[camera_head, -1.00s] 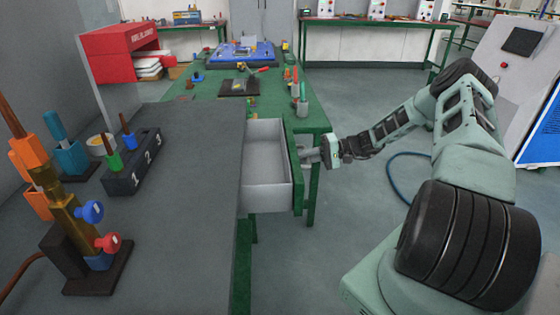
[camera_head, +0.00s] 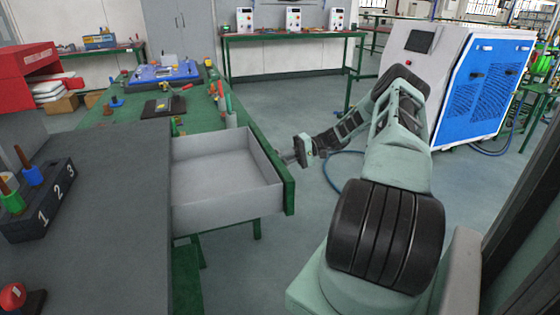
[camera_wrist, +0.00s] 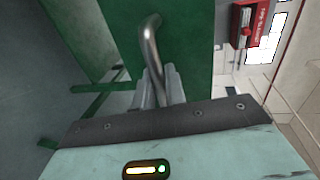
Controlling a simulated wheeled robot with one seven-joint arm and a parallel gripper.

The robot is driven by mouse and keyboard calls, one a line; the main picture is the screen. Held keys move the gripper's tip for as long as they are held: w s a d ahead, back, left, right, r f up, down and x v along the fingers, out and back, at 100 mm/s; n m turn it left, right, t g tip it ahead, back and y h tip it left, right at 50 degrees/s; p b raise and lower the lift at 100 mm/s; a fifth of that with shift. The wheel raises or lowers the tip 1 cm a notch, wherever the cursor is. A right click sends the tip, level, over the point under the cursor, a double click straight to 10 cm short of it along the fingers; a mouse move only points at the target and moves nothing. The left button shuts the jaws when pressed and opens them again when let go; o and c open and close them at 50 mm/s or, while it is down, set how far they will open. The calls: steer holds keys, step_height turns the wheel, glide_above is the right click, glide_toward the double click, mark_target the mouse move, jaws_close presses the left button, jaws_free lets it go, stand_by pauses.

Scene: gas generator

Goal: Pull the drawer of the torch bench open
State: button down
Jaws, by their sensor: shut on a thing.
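The drawer (camera_head: 225,180) of the torch bench is a grey, empty box with a green front panel (camera_head: 272,168). It stands well out from the green-topped bench (camera_head: 205,113) in the head view. In the wrist view the green front panel (camera_wrist: 190,40) carries a curved metal handle (camera_wrist: 148,40). My gripper (camera_head: 290,158) is at the outer face of the panel. In the wrist view my gripper's fingers (camera_wrist: 158,88) are closed around the handle bar. The handle is mostly hidden behind the panel in the head view.
A dark grey table (camera_head: 100,220) stands close on the left, with a numbered block (camera_head: 40,205) holding coloured-handled tools. A blue-and-white cabinet (camera_head: 460,90) stands at the right. A blue hose (camera_head: 328,170) lies on the floor. Open floor lies right of the drawer.

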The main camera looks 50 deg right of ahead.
steer(key=c, duration=1.5)
jaws_free()
steer(key=shift+c, duration=0.2)
steer(key=b+v, duration=0.2)
steer(key=v, duration=1.5)
steer(key=shift+d, duration=0.15)
steer(key=shift+s, duration=0.1)
